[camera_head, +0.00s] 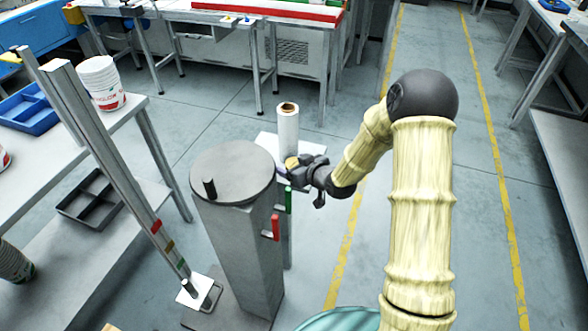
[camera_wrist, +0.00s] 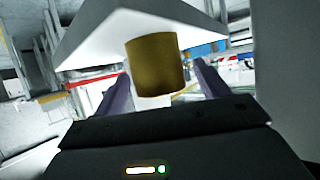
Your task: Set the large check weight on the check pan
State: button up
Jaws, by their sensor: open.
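A brass-coloured cylinder (camera_wrist: 155,66), which looks like the large check weight, fills the middle of the wrist view against a white plate (camera_wrist: 85,40). My gripper (camera_wrist: 161,84) is open, with one finger on each side of the cylinder. I cannot tell whether the fingers touch it. In the head view a small yellowish part of the cylinder (camera_head: 291,162) shows at the tip of my gripper (camera_head: 293,170), beside the grey column; the rest is hidden. A small white square plate (camera_head: 194,291), possibly the check pan, is low at the left.
A grey round-topped column (camera_head: 232,172) with a black peg (camera_head: 209,188) stands left of my gripper. A white roll (camera_head: 287,130) stands upright just behind. A slanted metal rail (camera_head: 115,165) rises at the left, near a table with a white tub (camera_head: 101,84).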

jog(key=c, duration=1.6)
jog(key=shift+w+r, duration=0.1)
grip_shut()
notch_tip(320, 180, up, 28)
jog(key=p, duration=0.6)
jog(key=shift+p, duration=0.4)
